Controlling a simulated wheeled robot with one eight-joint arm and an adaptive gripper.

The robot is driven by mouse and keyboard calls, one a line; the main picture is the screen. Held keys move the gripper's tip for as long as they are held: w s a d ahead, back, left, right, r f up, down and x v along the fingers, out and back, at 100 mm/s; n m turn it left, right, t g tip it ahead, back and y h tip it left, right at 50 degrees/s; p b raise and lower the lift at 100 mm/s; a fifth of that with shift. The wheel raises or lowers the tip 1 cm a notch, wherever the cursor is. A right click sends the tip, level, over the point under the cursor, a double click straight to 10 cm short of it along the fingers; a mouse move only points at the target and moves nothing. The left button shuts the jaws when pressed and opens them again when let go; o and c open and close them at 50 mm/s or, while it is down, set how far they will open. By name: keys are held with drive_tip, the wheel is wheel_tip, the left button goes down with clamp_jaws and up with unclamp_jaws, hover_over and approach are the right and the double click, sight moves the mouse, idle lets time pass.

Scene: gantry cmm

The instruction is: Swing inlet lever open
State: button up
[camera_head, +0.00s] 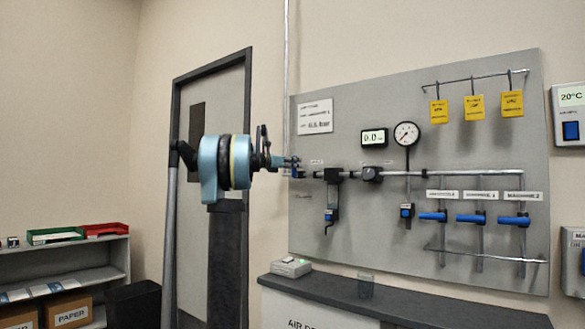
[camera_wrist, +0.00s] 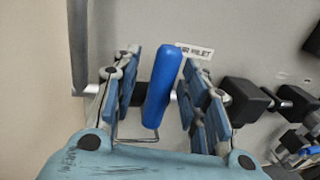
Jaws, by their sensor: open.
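The inlet lever (camera_wrist: 162,85) is a blue handle under the label "AIR INLET" (camera_wrist: 196,51) in the wrist view. It stands nearly upright in the picture, tilted slightly right at its top, across the line of the horizontal pipe. My gripper (camera_head: 287,163) reaches the left end of the panel's pipe in the head view, where the lever is mostly hidden. In the wrist view my gripper (camera_wrist: 161,62) is open, with one finger on each side of the lever. A gap shows on both sides, wider at the lower left. A thin wire loop shows below the lever.
Black pipe fittings (camera_wrist: 246,100) sit close to the right finger. The grey panel (camera_head: 330,235) also carries a gauge (camera_head: 406,134), several blue-handled valves and yellow tags (camera_head: 474,108). A dark ledge (camera_head: 400,303) with a small grey box (camera_head: 291,267) runs below.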

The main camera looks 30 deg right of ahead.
drive_tip(key=shift+d, duration=0.5)
clamp_jaws()
drive_tip(key=shift+d, duration=0.1)
